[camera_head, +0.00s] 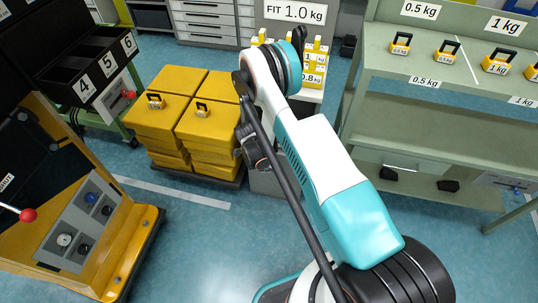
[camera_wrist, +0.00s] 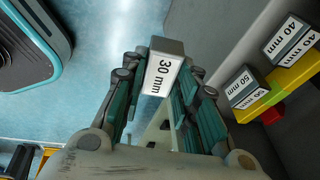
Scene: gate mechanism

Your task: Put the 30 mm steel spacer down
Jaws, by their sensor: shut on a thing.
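My gripper (camera_wrist: 160,88) is shut on the 30 mm steel spacer (camera_wrist: 165,68), a grey block with a white label reading "30 mm". The label faces the wrist camera and the spacer sits between both fingertips. Blue floor and part of a grey surface show behind it, and I see no surface touching it. In the head view, my arm crosses the middle; I cannot make out the fingers or the spacer there.
In the head view, yellow blocks (camera_head: 161,117) stand left of my arm, a green shelf (camera_head: 430,125) right, and a yellow-black machine (camera_head: 75,225) at left.

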